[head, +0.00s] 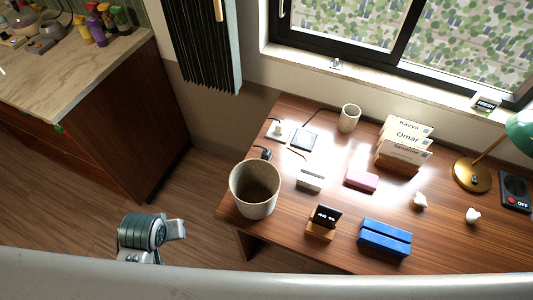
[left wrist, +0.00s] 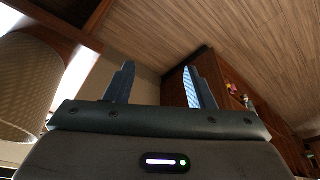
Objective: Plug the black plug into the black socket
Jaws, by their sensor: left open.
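A small black piece that looks like the plug (head: 265,153) lies at the table's left edge, behind the cream bin. A dark square plate with a pale rim (head: 304,139) lies to its right and has a thin black cord; I cannot tell whether it is the black socket. A white plate with a pale plug-like piece (head: 278,130) sits beside it. My left gripper (left wrist: 160,85) is open and empty in the left wrist view, its fingers apart over floor and cabinet. In the head view, part of my left arm shows left of the table. My right gripper is out of view.
A cream bin (head: 255,190) stands at the table's left edge and also shows in the left wrist view (left wrist: 28,85). A cabinet (head: 140,120) stands left.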

